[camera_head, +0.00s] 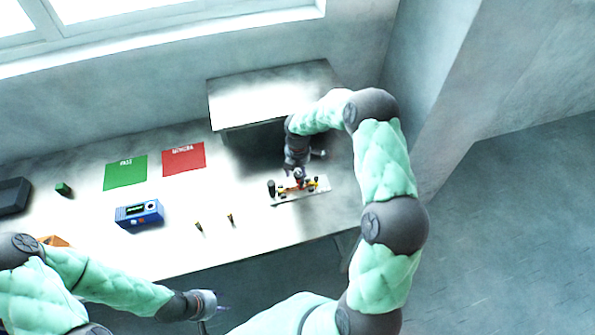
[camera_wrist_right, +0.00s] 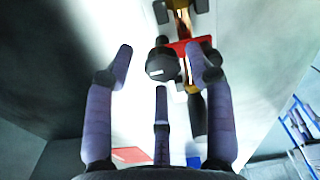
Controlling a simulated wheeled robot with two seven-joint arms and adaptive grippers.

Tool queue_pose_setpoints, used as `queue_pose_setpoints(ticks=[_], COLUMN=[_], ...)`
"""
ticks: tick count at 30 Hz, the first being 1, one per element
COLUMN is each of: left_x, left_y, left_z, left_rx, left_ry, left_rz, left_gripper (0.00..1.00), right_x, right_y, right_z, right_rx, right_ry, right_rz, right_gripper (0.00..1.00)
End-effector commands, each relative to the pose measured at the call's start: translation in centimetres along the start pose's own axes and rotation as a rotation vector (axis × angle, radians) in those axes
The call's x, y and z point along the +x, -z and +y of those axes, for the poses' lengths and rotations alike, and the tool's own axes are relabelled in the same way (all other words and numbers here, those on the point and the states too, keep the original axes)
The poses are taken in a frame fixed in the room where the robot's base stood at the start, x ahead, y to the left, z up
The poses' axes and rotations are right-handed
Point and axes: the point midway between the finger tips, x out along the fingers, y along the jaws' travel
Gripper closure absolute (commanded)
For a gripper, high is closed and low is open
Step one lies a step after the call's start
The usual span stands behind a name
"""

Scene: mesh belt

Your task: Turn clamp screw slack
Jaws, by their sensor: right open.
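The clamp fixture (camera_head: 297,184) sits on a light plate at the right part of the bench, with red, yellow and black parts. In the right wrist view I see a red block (camera_wrist_right: 182,47), brass-coloured parts and a round black knob (camera_wrist_right: 162,64), which may be the clamp screw's head. My right gripper (camera_head: 298,168) is just above the fixture. In the wrist view its spread fingers (camera_wrist_right: 162,70) are open, with the knob between and beyond the tips; I see no contact. My left gripper (camera_head: 216,309) hangs in front of the bench edge, its fingers too small to read.
A raised shelf (camera_head: 270,92) stands behind the fixture. A green mat (camera_head: 126,173), a red mat (camera_head: 184,159), a blue device (camera_head: 139,214) and two small brass pieces (camera_head: 199,227) lie to the left. The bench front between the brass pieces and fixture is clear.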

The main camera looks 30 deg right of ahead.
Motion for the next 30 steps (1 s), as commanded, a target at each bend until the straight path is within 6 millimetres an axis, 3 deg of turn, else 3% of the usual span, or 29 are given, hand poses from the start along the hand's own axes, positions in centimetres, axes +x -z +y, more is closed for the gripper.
queue_pose_setpoints(ticks=[8,21,30], left_x=[0.0,0.0,0.0], left_y=[0.0,0.0,0.0], left_z=[0.0,0.0,0.0], left_rx=[0.000,0.000,0.000], left_ry=[0.000,0.000,0.000], left_rz=[0.000,0.000,0.000], left_gripper=[0.60,0.60,0.60], right_x=[-2.4,-10.3,-12.0], right_y=[0.0,0.0,0.0], right_z=[0.1,0.1,0.0], right_rx=[0.000,0.000,0.000], right_ry=[-0.004,-0.003,0.001], right_rz=[-0.001,-0.001,0.000], right_gripper=[0.44,0.44,0.44])
